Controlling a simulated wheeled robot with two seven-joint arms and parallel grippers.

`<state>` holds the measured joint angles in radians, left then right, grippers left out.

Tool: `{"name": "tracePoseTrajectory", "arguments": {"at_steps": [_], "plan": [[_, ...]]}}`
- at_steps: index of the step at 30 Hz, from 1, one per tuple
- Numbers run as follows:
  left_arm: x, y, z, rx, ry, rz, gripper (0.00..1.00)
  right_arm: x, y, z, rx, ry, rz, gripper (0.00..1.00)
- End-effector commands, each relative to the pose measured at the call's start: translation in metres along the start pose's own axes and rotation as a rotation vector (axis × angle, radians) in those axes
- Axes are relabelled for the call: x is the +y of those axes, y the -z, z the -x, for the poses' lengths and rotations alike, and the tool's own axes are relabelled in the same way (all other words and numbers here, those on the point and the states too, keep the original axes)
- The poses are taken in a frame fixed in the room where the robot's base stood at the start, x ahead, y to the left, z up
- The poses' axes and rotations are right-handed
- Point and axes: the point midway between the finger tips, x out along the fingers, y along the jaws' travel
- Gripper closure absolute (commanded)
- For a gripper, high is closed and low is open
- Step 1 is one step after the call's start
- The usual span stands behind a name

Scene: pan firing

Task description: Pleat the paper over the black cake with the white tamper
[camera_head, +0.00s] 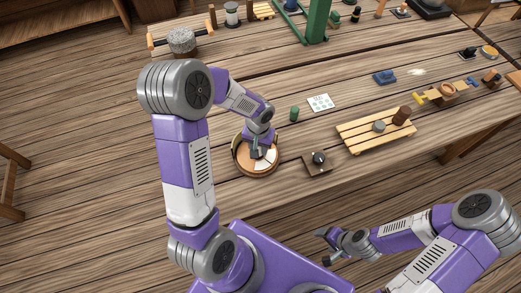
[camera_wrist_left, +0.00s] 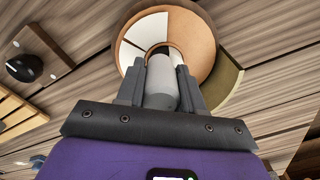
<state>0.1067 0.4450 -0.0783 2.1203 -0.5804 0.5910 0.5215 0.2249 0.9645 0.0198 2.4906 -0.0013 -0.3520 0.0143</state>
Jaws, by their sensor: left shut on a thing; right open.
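My left gripper (camera_head: 262,150) is above the round wooden-coloured dish (camera_head: 245,171) near the table's front edge. In the left wrist view it (camera_wrist_left: 161,92) is shut on the white tamper (camera_wrist_left: 162,82), a pale cylinder pointing down to the dish's middle. A small dark patch shows at the tamper's tip; the black cake is otherwise hidden, and I cannot tell whether the tamper touches. My right gripper (camera_head: 326,246) is open and empty, in front of the table.
A black knob on a wooden block (camera_head: 317,160) sits right of the dish. A yellow slatted rack (camera_head: 360,139) holds small cylinders further right. A green cylinder (camera_head: 294,114) and a white dotted card (camera_head: 320,102) stand behind. A green post (camera_head: 318,20) rises at the back.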

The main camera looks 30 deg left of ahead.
Motion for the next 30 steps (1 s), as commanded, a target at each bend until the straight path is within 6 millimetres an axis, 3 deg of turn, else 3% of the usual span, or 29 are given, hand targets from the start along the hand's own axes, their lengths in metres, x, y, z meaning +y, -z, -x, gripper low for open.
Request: {"name": "tracePoseTrajectory", "arguments": {"at_steps": [30], "plan": [[-0.0016,0.0024,-0.0081,0.000,0.000,-0.001,0.94,0.0026,0.0003,-0.0070,0.000,0.000,0.000,0.29]]}}
